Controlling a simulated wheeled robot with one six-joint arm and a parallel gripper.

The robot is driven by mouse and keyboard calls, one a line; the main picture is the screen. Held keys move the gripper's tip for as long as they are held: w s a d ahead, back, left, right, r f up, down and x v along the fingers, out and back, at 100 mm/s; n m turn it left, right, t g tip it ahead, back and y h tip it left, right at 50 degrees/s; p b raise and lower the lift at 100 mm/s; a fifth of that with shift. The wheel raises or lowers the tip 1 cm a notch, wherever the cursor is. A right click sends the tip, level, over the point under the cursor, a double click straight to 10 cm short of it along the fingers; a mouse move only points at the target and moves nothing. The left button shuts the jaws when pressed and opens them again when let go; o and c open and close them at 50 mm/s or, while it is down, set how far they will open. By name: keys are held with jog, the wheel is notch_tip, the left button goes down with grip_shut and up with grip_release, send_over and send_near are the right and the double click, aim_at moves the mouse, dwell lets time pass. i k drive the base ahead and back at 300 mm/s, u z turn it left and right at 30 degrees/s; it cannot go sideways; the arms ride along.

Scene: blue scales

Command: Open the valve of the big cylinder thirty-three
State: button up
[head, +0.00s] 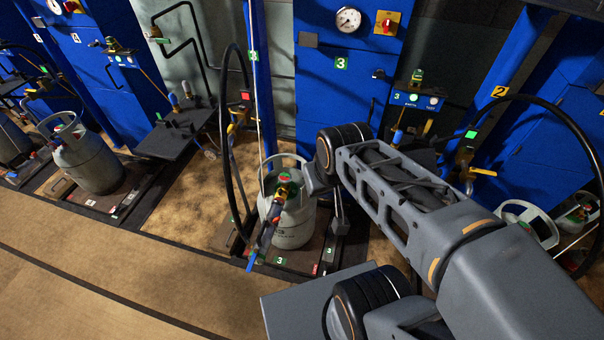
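A grey gas cylinder (292,230) stands upright on the scale platform marked 3, left of my arm in the head view. I cannot make out the number thirty-three on it. Its valve (284,180), with green and red parts, sits at the top inside the pale collar. A filling head (268,218) with yellow and dark parts and a blue end hangs at the valve on the left; whether it is fastened there I cannot tell. The end of my arm, with my gripper (313,180), is just right of the valve and collar. Its fingers cannot be made out.
A black hose (226,130) loops down left of the cylinder. A blue cabinet (346,90) with a gauge stands behind. Another cylinder (92,165) stands at the left, and one with a white collar (528,222) at the right. The floor (150,260) at front left is clear.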

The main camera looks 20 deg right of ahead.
aim_at(285, 177)
jog(key=u, duration=0.55)
jog(key=k, duration=1.25)
jog(key=u, duration=0.8)
jog(key=i, duration=1.6)
jog(key=z, duration=1.35)
jog(key=i, duration=0.65)
jog(key=z, duration=0.7)
